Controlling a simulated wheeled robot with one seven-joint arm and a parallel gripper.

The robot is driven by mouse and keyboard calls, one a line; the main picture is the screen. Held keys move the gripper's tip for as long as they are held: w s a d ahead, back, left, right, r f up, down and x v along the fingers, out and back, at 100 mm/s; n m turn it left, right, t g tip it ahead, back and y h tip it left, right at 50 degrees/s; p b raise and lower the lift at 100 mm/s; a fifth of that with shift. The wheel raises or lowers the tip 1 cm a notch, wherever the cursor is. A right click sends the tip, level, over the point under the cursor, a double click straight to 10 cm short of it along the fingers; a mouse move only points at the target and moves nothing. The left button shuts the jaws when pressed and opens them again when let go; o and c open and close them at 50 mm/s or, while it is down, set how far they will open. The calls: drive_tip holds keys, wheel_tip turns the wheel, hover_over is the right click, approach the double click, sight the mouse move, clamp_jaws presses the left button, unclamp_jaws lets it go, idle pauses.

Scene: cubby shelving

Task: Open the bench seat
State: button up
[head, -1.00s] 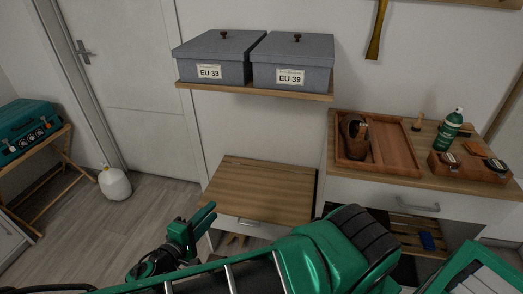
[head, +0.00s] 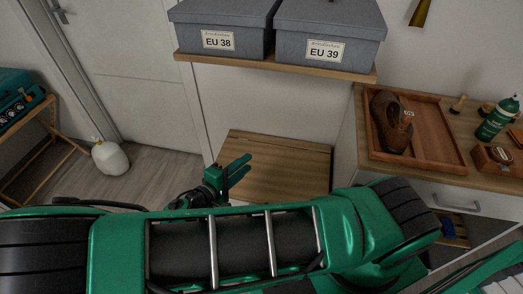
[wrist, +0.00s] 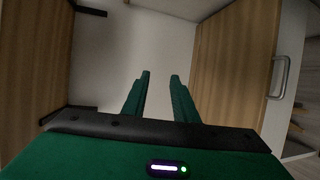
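The bench seat (head: 285,175) is a wooden lid on a low bench in the middle of the head view, below the shoe-box shelf. It lies flat and looks closed. My gripper (head: 246,164) is green, with two parallel fingers set apart and nothing between them. In the head view it overlaps the seat's left part. In the wrist view the gripper (wrist: 159,77) faces the pale wall, with the wooden seat (wrist: 235,60) to its right, apart from the fingers. A metal handle (wrist: 279,77) shows beyond the seat's edge. My arm hides the bench front in the head view.
A shelf (head: 285,66) with two grey boxes overhangs the bench; its underside (wrist: 30,60) is at left in the wrist view. A cabinet (head: 400,187) with a wooden tray stands close on the right. A white jug (head: 111,158) is on the floor at left.

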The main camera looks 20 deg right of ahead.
drive_tip(key=x, duration=1.1)
clamp_jaws()
idle(1.2)
unclamp_jaws()
